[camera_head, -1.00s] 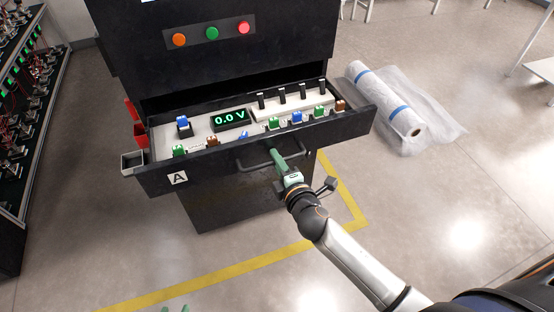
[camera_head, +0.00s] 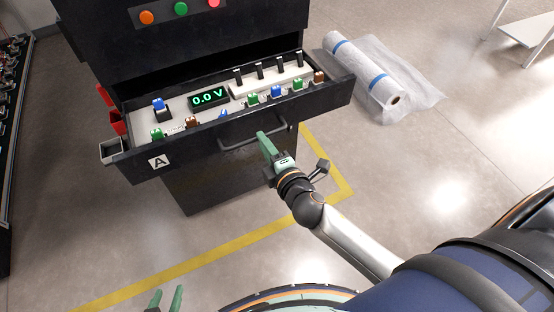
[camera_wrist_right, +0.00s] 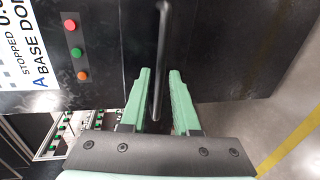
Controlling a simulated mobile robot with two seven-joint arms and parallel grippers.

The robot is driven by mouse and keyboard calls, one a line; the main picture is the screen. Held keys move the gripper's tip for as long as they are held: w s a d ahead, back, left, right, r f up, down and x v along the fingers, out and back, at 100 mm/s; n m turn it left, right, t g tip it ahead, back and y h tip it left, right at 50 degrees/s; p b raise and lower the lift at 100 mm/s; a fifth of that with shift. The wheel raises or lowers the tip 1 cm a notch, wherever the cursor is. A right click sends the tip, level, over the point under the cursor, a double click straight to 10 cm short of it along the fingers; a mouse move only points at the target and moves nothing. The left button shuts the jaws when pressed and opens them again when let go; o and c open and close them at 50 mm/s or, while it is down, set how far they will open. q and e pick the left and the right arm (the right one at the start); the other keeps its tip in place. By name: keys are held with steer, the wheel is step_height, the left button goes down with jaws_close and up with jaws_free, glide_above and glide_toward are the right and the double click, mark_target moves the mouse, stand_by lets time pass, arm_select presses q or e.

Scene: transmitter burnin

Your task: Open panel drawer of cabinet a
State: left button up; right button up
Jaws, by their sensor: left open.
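Cabinet A's panel drawer (camera_head: 130,165) is pulled out from the black cabinet (camera_head: 220,185); its front bears a white "A" label. Inside show a 0.0 V display (camera_head: 208,100), coloured connectors and black switches. A dark bar handle (camera_head: 240,141) is on the drawer front. My right gripper (camera_head: 262,138) is at the handle. In the right wrist view its two green fingers are apart, with the handle bar (camera_wrist_right: 160,60) running between them and gaps at both sides. My left gripper (camera_head: 165,299) is open and empty at the bottom edge, away from the drawer.
A plastic-wrapped roll (camera_head: 365,72) lies on the floor right of the cabinet. A yellow floor line (camera_head: 230,247) runs around the cabinet's front. A dark rack (camera_head: 12,110) stands at the left and a table (camera_head: 530,28) at the upper right. Floor in front is clear.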

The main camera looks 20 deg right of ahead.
steer(key=v, duration=0.8)
steer(key=shift+s+b, duration=0.2)
steer(key=shift+b, duration=0.15)
steer(key=s+f+m+g+y+p, duration=0.1)
steer(key=s+f+m+g, duration=0.2)
steer(key=s+f+m, duration=0.2)
steer(key=s+f+m+g+p, duration=0.1)
steer(key=s+f+m+g, duration=0.2)
steer(key=s+f+m, duration=0.3)
step_height(320, 180, down, 6)
steer(key=m, duration=0.5)
steer(key=shift+s+y, duration=0.2)
steer(key=shift+y, duration=0.2)
